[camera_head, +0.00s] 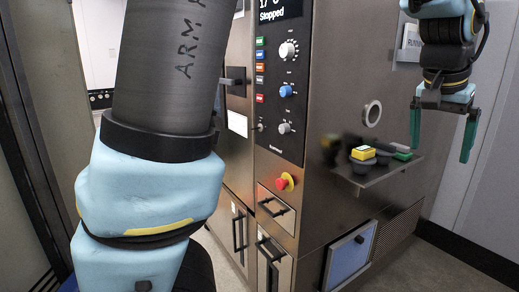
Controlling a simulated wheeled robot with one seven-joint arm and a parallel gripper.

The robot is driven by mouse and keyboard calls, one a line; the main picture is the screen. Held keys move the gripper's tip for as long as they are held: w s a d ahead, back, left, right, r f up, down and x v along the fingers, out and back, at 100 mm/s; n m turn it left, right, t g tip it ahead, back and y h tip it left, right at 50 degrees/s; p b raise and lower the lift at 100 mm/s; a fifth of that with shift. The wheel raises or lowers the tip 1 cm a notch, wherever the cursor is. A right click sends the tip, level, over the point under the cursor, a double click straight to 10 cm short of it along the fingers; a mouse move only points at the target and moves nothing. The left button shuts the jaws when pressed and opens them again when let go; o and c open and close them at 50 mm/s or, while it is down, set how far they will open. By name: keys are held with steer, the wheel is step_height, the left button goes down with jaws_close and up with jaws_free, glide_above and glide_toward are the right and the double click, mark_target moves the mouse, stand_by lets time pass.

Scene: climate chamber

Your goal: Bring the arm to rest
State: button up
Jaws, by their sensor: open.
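My arm (150,190) fills the left foreground, with a dark grey link marked "ARM" and light blue joint covers. My gripper (441,138) hangs at the upper right, pointing down. Its two green-tipped fingers are spread apart with nothing between them. It is to the right of a small shelf on the chamber's side and appears clear of it. The middle part of the arm between the near links and the gripper is out of the frame.
The steel climate chamber (330,60) stands in the middle, with knobs, a red emergency stop (285,182) and a "Stopped" display. Its side shelf (372,180) holds a yellow-topped block (363,153) and dark items. A blue panel (350,256) sits low. Floor shows at lower right.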

steer(key=w+a+f+n+y, duration=0.15)
steer(key=w+a+f, duration=0.35)
steer(key=a, duration=0.6)
steer(key=w+a+f+n+y, duration=0.1)
steer(key=w+a+f+n, duration=0.3)
steer(key=a, duration=0.6)
steer(key=s+a+f+n, duration=0.2)
steer(key=a+f, duration=0.2)
steer(key=a, duration=0.6)
steer(key=s+a+f+n, duration=0.2)
steer(key=a+f, duration=0.3)
steer(key=a, duration=0.5)
steer(key=shift+s+a+g+y, duration=0.3)
steer(key=shift+s+g+y, duration=0.15)
steer(key=shift+s, duration=0.35)
